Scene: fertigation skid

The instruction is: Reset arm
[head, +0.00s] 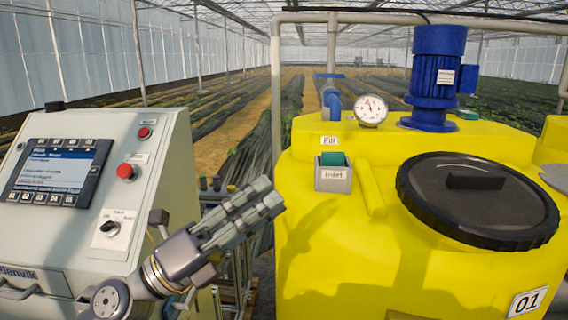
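My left gripper (262,198) is in the lower middle of the head view, in the gap between the grey control cabinet (172,170) and the yellow tank (335,255). Its fingers point up and to the right and lie close together. I see nothing between them, but the narrow angle hides whether they touch. The gripper looks apart from both the cabinet and the tank. My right gripper is not in view.
The cabinet has a screen (58,172), red buttons and a rotary switch (109,228). The tank carries a black lid (477,200), a blue motor (436,75), a gauge (370,110) and a grey inlet box (333,178). Greenhouse rows lie behind.

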